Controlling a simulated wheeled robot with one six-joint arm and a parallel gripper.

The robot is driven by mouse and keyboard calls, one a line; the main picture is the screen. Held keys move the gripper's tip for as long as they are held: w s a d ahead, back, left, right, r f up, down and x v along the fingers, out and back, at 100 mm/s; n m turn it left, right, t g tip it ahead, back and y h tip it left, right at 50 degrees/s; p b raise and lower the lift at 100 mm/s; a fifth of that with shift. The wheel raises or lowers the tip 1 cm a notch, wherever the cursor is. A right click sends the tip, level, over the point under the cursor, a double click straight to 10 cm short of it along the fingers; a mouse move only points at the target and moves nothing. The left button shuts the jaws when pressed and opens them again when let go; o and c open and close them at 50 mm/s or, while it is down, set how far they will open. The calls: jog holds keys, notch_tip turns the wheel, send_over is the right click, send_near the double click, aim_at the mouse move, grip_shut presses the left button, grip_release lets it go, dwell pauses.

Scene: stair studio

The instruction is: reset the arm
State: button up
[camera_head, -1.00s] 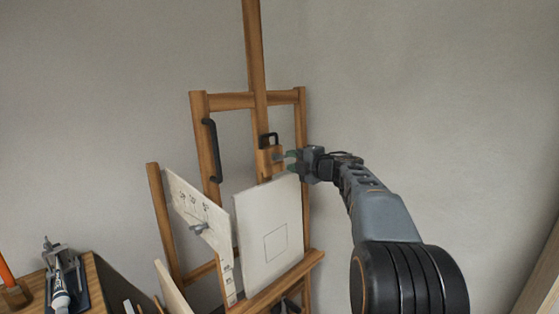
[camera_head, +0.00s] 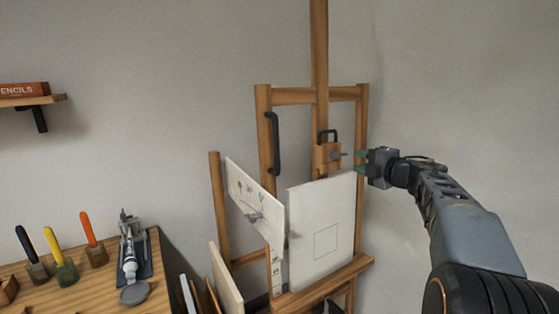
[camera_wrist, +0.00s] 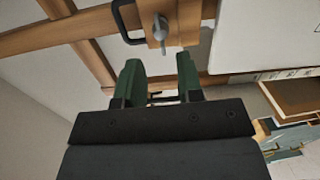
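My gripper (camera_head: 360,162) is at the right of the wooden easel (camera_head: 263,130), near its top clamp block (camera_head: 327,157), with a small gap between. In the wrist view the two dark green fingers stand apart with nothing between them, so my gripper (camera_wrist: 160,76) is open and empty. The clamp block (camera_wrist: 160,28) with its grey wing screw and black handle shows just beyond the fingers. A white canvas (camera_head: 322,225) with a faint drawn square stands on the easel ledge, below and left of my gripper.
A white board (camera_head: 255,208) with markings leans left of the canvas. A wooden table (camera_head: 90,292) at lower left holds tool handles in blocks and a paint tube (camera_head: 130,262) on a dark stand. A shelf (camera_head: 30,101) carries a pencil box. The wall right of the easel is bare.

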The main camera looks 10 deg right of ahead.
jog(key=s+d+f+m+g+h, duration=0.1)
jog(key=d+f+m+h, duration=0.4)
jog(key=m, duration=0.3)
jog(key=s+d+f+m+h, duration=0.1)
jog(key=d+f+m+h, duration=0.1)
jog(key=d+m+h, duration=0.4)
jog(key=s+a+f+m+g+h, duration=0.2)
jog(key=s+a+f+m+g, duration=0.4)
jog(key=s+f, duration=0.25)
jog(key=s+a+f+m+g+y+p, duration=0.1)
jog(key=s+a+f+g+y, duration=0.1)
jog(key=s+a, duration=0.7)
jog(key=s+a+f+m+g+y+p, duration=0.1)
jog(key=s+a+f+g+y, duration=0.2)
jog(key=s+a, duration=0.5)
notch_tip(320, 180, down, 3)
jog(key=shift+s+a+r+m+y, duration=0.2)
jog(key=shift+s+a+m+y, duration=0.2)
jog(key=shift+a+y, duration=0.5)
